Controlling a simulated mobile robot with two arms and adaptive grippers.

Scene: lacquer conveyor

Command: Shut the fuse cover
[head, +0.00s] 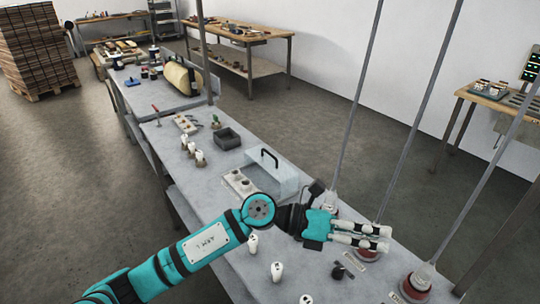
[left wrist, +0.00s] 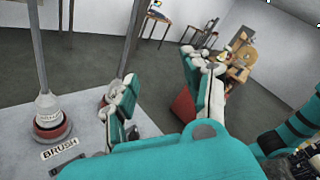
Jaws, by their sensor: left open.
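The fuse cover (head: 284,183) is a clear, box-like cover with a black handle, on the grey bench in the head view. It sits beside and behind a white fuse block (head: 238,182) with round tops. The block looks uncovered, but the clear walls make the cover's exact angle hard to tell. My left gripper (head: 386,239) is open and empty, to the right of the cover and nearer the camera, over the bench's right side. Its two fingers also show apart in the left wrist view (left wrist: 160,68). The cover cannot be made out there. My right gripper is not in view.
Red-based posts (head: 416,284) rise along the bench's right edge, close to my left gripper. White pegs (head: 277,271) stand on the near bench. A dark tray (head: 228,138) and several white bottles (head: 199,158) stand beyond the cover. A "BRUSH" label (left wrist: 60,148) lies by one post.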

